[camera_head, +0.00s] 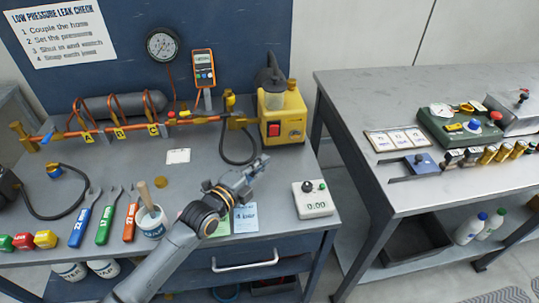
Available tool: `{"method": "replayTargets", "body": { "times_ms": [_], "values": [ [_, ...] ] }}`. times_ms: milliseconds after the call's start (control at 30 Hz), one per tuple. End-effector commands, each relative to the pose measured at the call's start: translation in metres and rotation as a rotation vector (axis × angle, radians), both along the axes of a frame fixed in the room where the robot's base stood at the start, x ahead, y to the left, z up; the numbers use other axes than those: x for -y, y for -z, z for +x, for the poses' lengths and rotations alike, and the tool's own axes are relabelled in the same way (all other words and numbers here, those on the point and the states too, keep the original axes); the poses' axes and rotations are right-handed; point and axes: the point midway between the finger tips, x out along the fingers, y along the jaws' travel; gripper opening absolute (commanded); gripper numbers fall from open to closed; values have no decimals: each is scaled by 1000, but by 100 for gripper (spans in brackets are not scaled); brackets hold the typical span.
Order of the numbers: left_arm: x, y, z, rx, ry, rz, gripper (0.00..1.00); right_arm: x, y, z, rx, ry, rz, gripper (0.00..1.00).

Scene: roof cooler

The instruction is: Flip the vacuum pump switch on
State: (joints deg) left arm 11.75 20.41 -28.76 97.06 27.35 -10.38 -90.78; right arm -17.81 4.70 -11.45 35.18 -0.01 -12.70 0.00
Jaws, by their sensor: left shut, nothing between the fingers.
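The yellow vacuum pump (292,115) stands at the right back of the left workbench. A red switch (274,130) is on its front face; I cannot tell its position at this size. My left gripper (258,167) is shut and empty. My right gripper is not in view.
A black hose (232,158) loops left of the pump. Wrenches (105,216) and a small pot (150,220) lie to the left. A second table (350,93) stands right, across a gap.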

Motion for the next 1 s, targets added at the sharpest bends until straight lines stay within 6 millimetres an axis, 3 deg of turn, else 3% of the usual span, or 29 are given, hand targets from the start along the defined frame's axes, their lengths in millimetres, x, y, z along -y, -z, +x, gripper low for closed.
{"method": "replayTargets", "body": {
  "times_ms": [133, 300, 633, 1000],
  "values": [
    [-13, 4, -25, -1, 2, 3, 0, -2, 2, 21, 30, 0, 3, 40],
    [-23, 5, -40, -1, 0, 1, 0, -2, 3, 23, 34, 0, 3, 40],
    [-25, 4, -45, 1, 1, -1, 0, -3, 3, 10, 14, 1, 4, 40],
    [-25, 4, -44, 1, 1, -1, 0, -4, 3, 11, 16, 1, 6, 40]
  ]
}}
